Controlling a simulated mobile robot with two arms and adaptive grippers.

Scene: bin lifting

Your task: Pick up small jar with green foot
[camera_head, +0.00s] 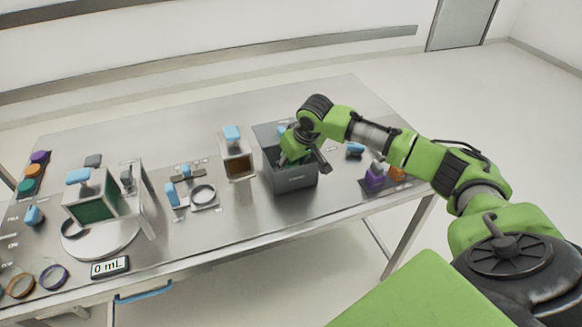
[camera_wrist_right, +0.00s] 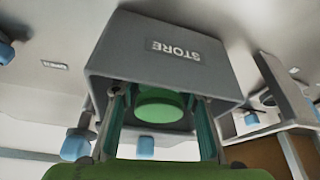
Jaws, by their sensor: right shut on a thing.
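The grey bin (camera_head: 296,181) marked STORE stands on the table's right half, and its wall with the label (camera_wrist_right: 200,75) shows in the right wrist view. My right gripper (camera_head: 288,158) reaches down into this bin. In the right wrist view a round green foot (camera_wrist_right: 158,104) of a small jar lies between the two fingers of my right gripper (camera_wrist_right: 159,122). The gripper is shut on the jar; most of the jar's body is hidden. My left gripper is not in view.
A blue-topped brown container (camera_head: 238,158) stands just left of the bin. Purple and orange items (camera_head: 376,178) sit right of the bin. The back of the table is clear.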

